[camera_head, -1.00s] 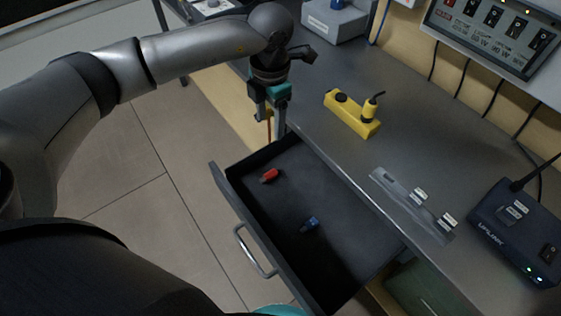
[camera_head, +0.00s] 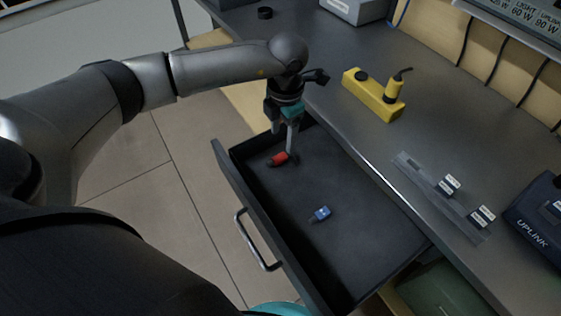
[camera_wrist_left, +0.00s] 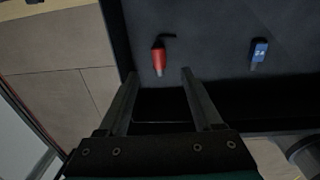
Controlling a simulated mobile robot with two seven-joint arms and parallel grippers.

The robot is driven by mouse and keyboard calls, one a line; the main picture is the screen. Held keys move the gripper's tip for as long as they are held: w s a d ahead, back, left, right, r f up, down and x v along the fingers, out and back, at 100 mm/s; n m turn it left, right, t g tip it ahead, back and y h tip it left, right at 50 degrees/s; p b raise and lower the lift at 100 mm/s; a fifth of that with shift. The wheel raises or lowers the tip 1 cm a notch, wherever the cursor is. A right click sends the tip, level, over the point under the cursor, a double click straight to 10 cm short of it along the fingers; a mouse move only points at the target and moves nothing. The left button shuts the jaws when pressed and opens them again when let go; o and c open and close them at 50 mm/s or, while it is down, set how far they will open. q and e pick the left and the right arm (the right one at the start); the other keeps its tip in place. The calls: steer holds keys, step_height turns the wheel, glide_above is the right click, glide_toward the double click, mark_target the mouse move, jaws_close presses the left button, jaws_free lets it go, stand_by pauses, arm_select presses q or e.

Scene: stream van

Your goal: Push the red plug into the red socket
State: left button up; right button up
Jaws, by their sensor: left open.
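The red plug (camera_head: 278,160) lies on the floor of the open drawer (camera_head: 345,255), near its far left corner. My left gripper (camera_head: 284,145) points down over that corner, open and empty, close to the plug. In the left wrist view the red plug (camera_wrist_left: 158,61) lies just beyond the open fingertips (camera_wrist_left: 160,73), roughly midway between them, with a short dark cord at its far end. I cannot make out a red socket in these views. My right gripper is not in view.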

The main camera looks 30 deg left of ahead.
mark_target(281, 156)
arm_select(q)
steer(key=f, duration=0.3)
steer(key=shift+a+f+b, duration=0.2)
steer(key=shift+b, duration=0.1)
steer(key=shift+f, duration=0.65)
step_height(281, 156, down, 2)
steer(key=shift+w+a+f+b, duration=0.1)
steer(key=shift+f+b, duration=0.15)
steer(key=shift+b, duration=0.5)
steer(key=shift+f, duration=0.7)
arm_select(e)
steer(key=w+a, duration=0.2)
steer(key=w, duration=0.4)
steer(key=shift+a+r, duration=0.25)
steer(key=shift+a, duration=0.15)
arm_select(q)
jaws_close()
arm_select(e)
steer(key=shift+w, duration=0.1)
